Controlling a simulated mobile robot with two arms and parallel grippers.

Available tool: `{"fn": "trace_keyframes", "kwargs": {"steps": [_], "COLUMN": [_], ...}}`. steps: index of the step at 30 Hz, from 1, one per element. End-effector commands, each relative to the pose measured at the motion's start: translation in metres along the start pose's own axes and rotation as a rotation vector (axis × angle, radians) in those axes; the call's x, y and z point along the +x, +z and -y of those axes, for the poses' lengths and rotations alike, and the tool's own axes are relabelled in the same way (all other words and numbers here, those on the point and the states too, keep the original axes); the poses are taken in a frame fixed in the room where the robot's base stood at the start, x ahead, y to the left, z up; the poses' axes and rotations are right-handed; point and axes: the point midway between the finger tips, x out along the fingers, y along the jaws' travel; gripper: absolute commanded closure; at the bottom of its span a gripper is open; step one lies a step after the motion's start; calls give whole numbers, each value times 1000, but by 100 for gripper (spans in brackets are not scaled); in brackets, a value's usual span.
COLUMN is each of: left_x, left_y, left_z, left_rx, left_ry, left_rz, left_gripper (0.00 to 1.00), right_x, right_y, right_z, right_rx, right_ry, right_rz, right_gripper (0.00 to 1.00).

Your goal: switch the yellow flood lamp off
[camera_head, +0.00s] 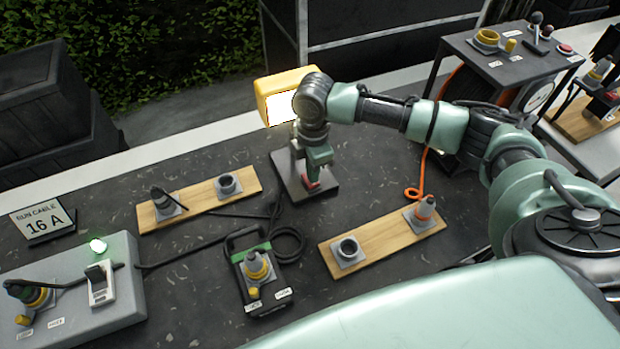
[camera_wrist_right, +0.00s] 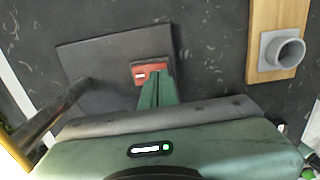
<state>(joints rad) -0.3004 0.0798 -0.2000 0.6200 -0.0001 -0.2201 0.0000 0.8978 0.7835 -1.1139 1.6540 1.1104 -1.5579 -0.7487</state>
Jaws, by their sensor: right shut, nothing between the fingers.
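The yellow flood lamp (camera_head: 272,92) stands at the back middle of the table, and its face glows bright white. Its dark base plate (camera_head: 291,187) lies under my right gripper (camera_head: 312,176). A red switch (camera_head: 308,186) sits on the plate. In the right wrist view the red switch (camera_wrist_right: 150,66) has a small pale mark, and the tips of my shut, empty right gripper (camera_wrist_right: 157,78) are right at its near edge. I cannot tell whether they touch. The lamp's post (camera_wrist_right: 62,108) is at the left there. My left gripper is not in view.
Wooden boards with sockets (camera_head: 228,185) (camera_head: 348,250) lie on either side of the plate. A black power box (camera_head: 262,275) and a grey panel with a glowing green light (camera_head: 97,245) are nearer. Black and orange cables (camera_head: 425,180) cross the table.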

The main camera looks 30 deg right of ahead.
Motion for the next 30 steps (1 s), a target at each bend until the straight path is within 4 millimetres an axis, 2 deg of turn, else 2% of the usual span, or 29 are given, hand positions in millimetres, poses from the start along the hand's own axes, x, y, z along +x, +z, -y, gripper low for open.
{"fn": "trace_keyframes", "kwargs": {"steps": [30], "left_x": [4], "left_y": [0], "left_z": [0], "left_rx": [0], "left_ry": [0], "left_rz": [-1], "left_gripper": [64], "right_x": [16], "right_y": [0], "right_z": [0], "right_rx": [0], "right_ry": [0], "right_rz": [0], "right_gripper": [100]}}
